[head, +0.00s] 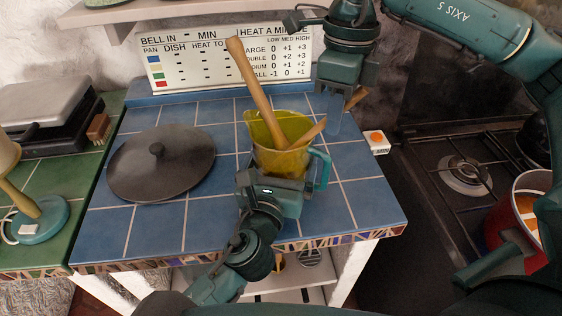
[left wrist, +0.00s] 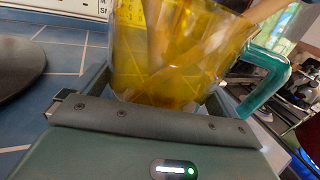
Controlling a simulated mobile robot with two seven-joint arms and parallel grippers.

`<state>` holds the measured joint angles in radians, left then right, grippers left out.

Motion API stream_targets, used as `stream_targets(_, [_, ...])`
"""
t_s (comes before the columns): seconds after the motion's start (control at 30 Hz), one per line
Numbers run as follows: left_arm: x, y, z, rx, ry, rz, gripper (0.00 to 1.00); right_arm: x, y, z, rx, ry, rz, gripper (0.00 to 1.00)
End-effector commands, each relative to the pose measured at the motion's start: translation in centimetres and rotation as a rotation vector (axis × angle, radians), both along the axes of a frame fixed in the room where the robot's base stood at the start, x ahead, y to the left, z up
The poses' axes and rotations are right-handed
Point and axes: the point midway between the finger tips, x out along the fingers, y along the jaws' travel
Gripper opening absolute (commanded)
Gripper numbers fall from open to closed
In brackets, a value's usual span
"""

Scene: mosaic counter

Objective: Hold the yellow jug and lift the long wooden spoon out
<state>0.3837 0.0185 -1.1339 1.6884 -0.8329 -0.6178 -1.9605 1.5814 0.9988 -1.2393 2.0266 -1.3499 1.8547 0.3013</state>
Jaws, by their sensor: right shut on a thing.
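The yellow see-through jug (head: 272,155) stands upright on the blue tiles, its teal handle on the right. Two wooden utensils stand in it. A thick wooden one (head: 252,78) leans up to the left. A wooden spoon (head: 318,128) leans to the right, its handle running up into my right gripper (head: 340,106), which is shut on it. The end of that handle shows past the fingers. My left gripper (head: 271,180) is low at the jug's near side, a finger on each side of it. The jug (left wrist: 175,55) fills the gap in the left wrist view.
A dark round lid (head: 165,175) lies left of the jug. A sign (head: 230,58) stands behind. A stove with a burner (head: 465,172) and a red pot (head: 502,222) is on the right. A small white box (head: 377,142) is near the counter's right edge.

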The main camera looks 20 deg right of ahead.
Motion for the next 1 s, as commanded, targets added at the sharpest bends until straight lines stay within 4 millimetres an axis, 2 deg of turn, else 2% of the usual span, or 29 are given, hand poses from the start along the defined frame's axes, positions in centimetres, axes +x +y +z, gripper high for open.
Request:
stream_targets(0.07, [-0.01,0.02,-0.02,0.0,0.0,0.0,0.91,0.01,0.01,0.01,0.0,0.0,0.0,0.0])
stream_targets(0.63, [-0.03,0.06,-0.09,0.001,0.002,0.001,0.44,0.0,0.0,0.01,0.0,0.0,0.0,0.0])
stream_targets(0.67, [-0.03,0.06,-0.09,0.001,0.002,0.001,0.96,0.01,-0.01,0.01,0.0,0.0,0.0,0.0])
stream_targets(0.73, [-0.03,0.05,-0.1,0.001,0.002,0.001,1.0,0.01,-0.01,0.01,0.0,0.0,0.0,0.0])
stream_targets(1.0, [-0.03,0.04,-0.06,0.001,0.001,0.001,1.0,0.0,0.0,0.01,0.0,0.0,0.0,0.0])
